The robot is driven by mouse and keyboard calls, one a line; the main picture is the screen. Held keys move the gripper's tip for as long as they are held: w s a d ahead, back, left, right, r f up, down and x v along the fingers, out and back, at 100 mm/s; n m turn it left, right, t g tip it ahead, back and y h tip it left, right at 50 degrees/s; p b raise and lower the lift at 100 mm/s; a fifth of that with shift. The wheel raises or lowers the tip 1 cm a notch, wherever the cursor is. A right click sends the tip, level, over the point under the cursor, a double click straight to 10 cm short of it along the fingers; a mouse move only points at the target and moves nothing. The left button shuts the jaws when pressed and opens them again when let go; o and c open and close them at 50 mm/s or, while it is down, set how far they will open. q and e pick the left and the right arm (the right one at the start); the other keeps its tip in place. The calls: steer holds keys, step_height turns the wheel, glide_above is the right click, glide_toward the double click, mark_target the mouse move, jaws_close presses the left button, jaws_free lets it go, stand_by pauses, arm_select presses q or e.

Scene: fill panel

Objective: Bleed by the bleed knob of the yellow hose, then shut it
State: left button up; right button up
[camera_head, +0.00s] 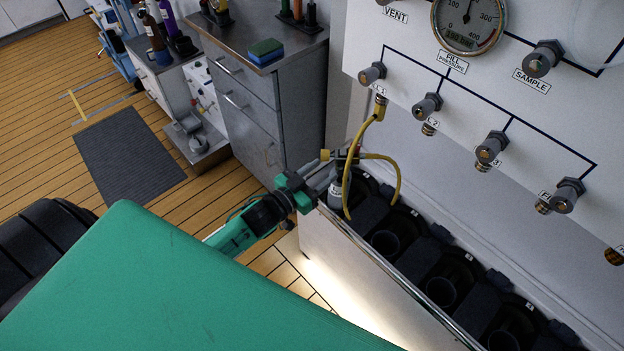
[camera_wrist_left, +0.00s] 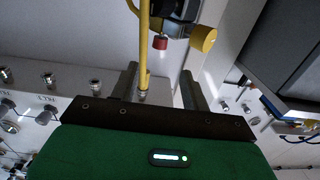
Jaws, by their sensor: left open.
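The yellow hose (camera_head: 361,148) hangs from port 1 of the panel and loops down to a grey cylinder (camera_head: 336,193) in the first bay. A yellow knob (camera_head: 325,155) sits at the cylinder's top. My left gripper (camera_head: 328,174) is beside this fitting, open, with nothing visibly clamped. In the left wrist view the hose (camera_wrist_left: 144,45) shows through the gap between the open fingers (camera_wrist_left: 159,73). A small red-ended knob (camera_wrist_left: 160,42) and the round yellow knob (camera_wrist_left: 203,39) lie just beyond the fingertips. I cannot tell which is the bleed knob. My right gripper is out of view.
The white panel (camera_head: 420,85) carries several grey valve knobs and a gauge (camera_head: 468,22). Dark bays (camera_head: 440,290) run to the right behind a metal rail (camera_head: 385,262).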

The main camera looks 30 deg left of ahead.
arm_select(q)
steer(key=v, duration=0.2)
steer(key=shift+s+a, duration=0.2)
steer(key=shift+s, duration=0.15)
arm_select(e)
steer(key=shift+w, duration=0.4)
